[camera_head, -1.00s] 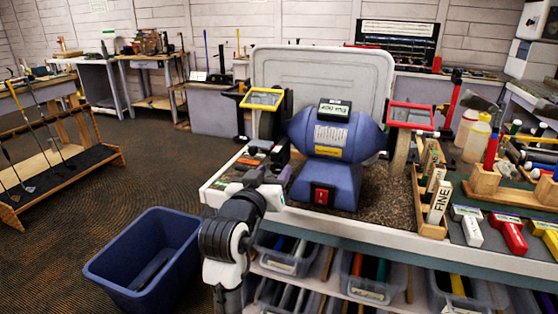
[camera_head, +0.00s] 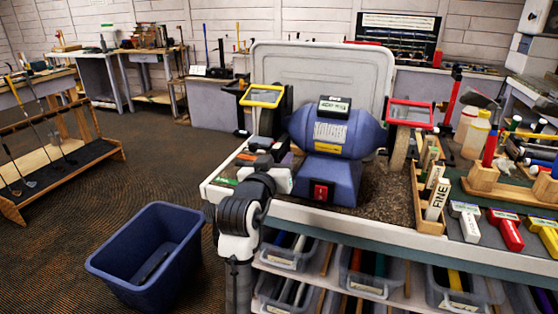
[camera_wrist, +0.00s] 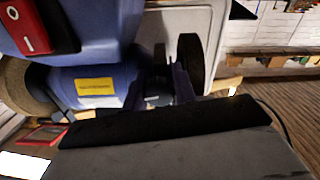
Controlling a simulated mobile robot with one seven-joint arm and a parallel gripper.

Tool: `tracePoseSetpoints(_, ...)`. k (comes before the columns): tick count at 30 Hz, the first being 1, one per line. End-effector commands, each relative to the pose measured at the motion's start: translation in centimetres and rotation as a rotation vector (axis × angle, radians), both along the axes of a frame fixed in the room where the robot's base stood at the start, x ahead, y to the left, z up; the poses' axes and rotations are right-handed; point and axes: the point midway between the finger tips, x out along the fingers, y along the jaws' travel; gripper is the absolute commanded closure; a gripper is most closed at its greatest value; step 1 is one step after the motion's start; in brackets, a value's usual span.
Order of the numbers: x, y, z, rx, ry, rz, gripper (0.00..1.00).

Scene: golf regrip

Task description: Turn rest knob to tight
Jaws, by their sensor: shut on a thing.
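The blue bench grinder (camera_head: 333,140) stands on the bench, its red switch (camera_head: 320,193) in front. A rest knob cannot be made out in either view. My gripper (camera_head: 268,160) is low at the grinder's left side, near the left wheel, partly hidden by my wrist. In the wrist view the grinder (camera_wrist: 100,75) appears upside down. There my gripper's two dark fingers (camera_wrist: 158,92) reach toward the wheel (camera_wrist: 191,62) and its rest area. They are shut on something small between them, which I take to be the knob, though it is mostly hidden.
A yellow-framed shield (camera_head: 263,96) and a red-framed shield (camera_head: 410,113) stand over the wheels. A grey panel (camera_head: 350,60) rises behind. Wooden block holders and bottles crowd the bench's right. A blue bin (camera_head: 120,265) stands on the floor at left.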

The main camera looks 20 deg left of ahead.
Motion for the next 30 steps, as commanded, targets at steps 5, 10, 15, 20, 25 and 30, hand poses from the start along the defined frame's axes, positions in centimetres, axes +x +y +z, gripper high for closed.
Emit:
tracePoseSetpoints(5,0.01,-0.06,-0.27,0.044,-0.002,-0.001,0.96)
tracePoseSetpoints(10,-0.01,-0.06,-0.33,0.194,-0.009,-0.001,0.96)
tracePoseSetpoints(15,-0.02,-0.08,-0.1,0.271,-0.008,0.0,0.96)
tracePoseSetpoints(20,-0.01,-0.07,-0.04,0.272,-0.007,0.0,0.96)
tracePoseSetpoints(25,-0.01,-0.07,-0.04,0.272,-0.007,0.0,0.64)
tracePoseSetpoints(30,-0.01,-0.07,-0.03,0.271,-0.008,0.0,0.53)
